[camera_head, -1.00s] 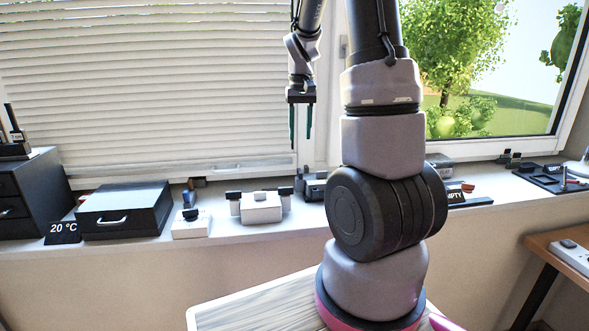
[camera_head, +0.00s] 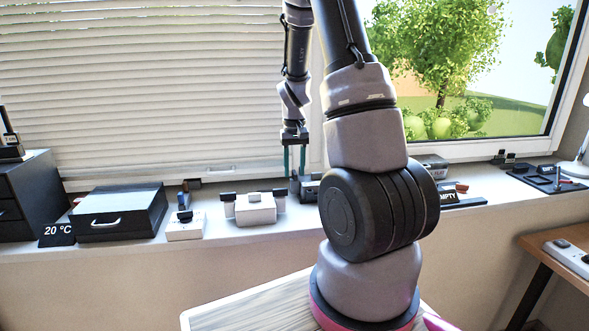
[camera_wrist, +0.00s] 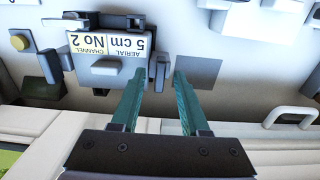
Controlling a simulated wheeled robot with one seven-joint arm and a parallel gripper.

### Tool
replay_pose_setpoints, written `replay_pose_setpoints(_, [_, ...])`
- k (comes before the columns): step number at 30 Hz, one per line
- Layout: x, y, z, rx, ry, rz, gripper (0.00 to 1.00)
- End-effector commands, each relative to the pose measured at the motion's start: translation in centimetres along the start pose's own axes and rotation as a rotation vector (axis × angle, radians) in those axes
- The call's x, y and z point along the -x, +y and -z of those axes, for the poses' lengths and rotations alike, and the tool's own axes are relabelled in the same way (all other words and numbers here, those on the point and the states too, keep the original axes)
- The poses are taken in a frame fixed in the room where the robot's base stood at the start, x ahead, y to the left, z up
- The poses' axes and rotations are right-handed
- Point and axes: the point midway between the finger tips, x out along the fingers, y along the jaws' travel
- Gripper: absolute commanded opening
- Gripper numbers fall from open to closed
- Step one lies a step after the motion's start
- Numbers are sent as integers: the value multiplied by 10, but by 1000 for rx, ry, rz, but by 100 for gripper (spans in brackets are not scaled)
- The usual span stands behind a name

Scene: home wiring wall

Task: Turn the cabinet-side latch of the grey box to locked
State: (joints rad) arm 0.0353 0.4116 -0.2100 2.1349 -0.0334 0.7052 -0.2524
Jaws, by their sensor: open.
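The grey box (camera_head: 312,189) stands on the sill, partly hidden behind my arm. In the wrist view the box (camera_wrist: 105,68) appears upside down, with a label reading "AERIAL CHANNEL 5 cm No 2". A dark latch (camera_wrist: 161,72) stands at its right side there, and another dark latch (camera_wrist: 50,66) at its left. The right one looks like the cabinet-side latch (camera_head: 294,186) in the head view. My gripper (camera_head: 294,172) is open and points down just above it. In the wrist view the fingertips (camera_wrist: 159,75) appear on either side of this latch; contact cannot be told.
A white box (camera_head: 256,209) with dark side pieces and a small white switch block (camera_head: 186,228) stand to the left. Further left is a dark cabinet (camera_head: 118,222) with a handle. The window frame and blind (camera_head: 150,90) rise close behind the gripper.

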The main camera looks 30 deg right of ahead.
Motion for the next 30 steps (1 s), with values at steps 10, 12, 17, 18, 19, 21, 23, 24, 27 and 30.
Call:
replay_pose_setpoints(10, [0, 0, 0, 0, 0, 0, 0])
replay_pose_setpoints(12, [0, 0, 0, 0, 0, 0, 0])
replay_pose_setpoints(17, [0, 0, 0, -5, 0, 0, 0])
replay_pose_setpoints(18, [0, 0, 0, -10, 0, 0, 0])
replay_pose_setpoints(19, [0, 0, 0, -14, 0, 0, 0])
replay_pose_setpoints(21, [0, 0, 0, -31, 0, 0, 0])
replay_pose_setpoints(23, [0, -1, 0, -53, 0, 0, 0])
replay_pose_setpoints(24, [0, -1, 0, -71, 0, 0, 0])
replay_pose_setpoints(27, [0, -1, 0, -131, -1, -1, 0])
replay_pose_setpoints(30, [0, 0, 0, -208, -1, -1, 0])
